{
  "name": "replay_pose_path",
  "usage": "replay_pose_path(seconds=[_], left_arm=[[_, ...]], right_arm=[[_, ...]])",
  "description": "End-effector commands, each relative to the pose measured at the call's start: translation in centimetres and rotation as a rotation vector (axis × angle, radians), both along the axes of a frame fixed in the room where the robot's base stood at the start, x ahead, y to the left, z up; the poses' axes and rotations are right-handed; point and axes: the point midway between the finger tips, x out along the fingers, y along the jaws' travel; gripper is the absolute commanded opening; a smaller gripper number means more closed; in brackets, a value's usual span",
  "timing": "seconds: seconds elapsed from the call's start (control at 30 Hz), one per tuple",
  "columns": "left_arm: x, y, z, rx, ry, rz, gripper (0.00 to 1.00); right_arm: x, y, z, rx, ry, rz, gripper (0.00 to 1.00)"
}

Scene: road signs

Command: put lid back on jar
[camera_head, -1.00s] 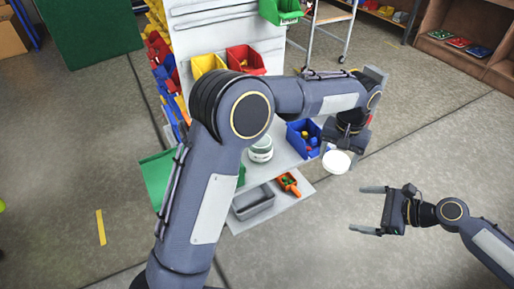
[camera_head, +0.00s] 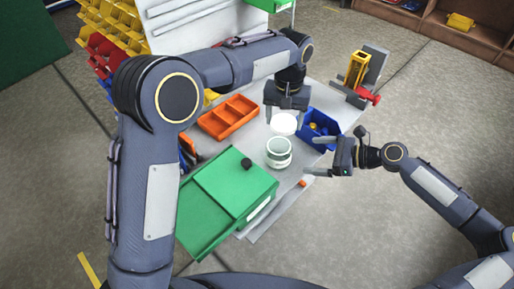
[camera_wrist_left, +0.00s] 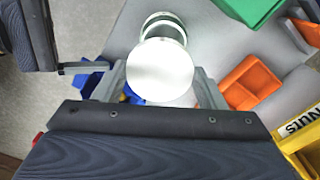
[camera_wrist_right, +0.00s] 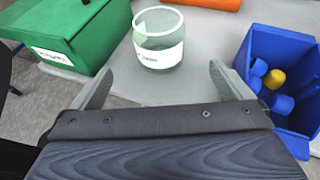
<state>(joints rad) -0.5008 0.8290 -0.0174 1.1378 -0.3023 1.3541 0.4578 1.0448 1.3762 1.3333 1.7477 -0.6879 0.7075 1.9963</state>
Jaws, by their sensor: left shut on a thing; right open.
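The jar (camera_head: 279,153) is clear with a white label and stands upright and open on the grey bench. It also shows ahead of my right gripper in the right wrist view (camera_wrist_right: 158,40) and partly behind the lid in the left wrist view (camera_wrist_left: 165,21). The round white lid (camera_head: 284,124) is held by my left gripper (camera_head: 285,112), which is shut on it above and just behind the jar, apart from it. The lid fills the space between the fingers in the left wrist view (camera_wrist_left: 160,70). My right gripper (camera_head: 314,156) is open and empty, right of the jar.
A blue bin (camera_head: 318,130) with blue and yellow pieces stands right of the jar. A green box (camera_head: 232,185) with a black knob is at left front. An orange divided tray (camera_head: 228,117) lies at back left. A yellow and red item (camera_head: 358,72) is at back right.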

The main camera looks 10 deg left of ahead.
Motion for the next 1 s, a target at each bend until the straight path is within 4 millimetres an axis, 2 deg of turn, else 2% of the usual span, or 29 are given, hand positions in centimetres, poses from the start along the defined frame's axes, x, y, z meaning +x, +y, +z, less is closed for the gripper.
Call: replay_pose_path(seconds=[0.43,0.57,0.67,1.0], left_arm=[[0.0,0.0,0.0,0.0,0.0,-0.001,0.44],[0.0,0.0,0.0,0.0,0.0,-0.001,0.44],[0.0,0.0,0.0,0.0,0.0,-0.001,0.44],[0.0,0.0,0.0,0.0,0.0,-0.001,0.44]], right_arm=[[0.0,0.0,0.0,-0.001,0.0,0.0,0.99],[0.1,0.6,-0.3,0.0,0.001,0.002,0.99],[0.4,1.8,-0.7,0.002,0.001,0.003,0.99],[1.8,7.6,-3.2,0.002,0.001,0.003,0.99]])
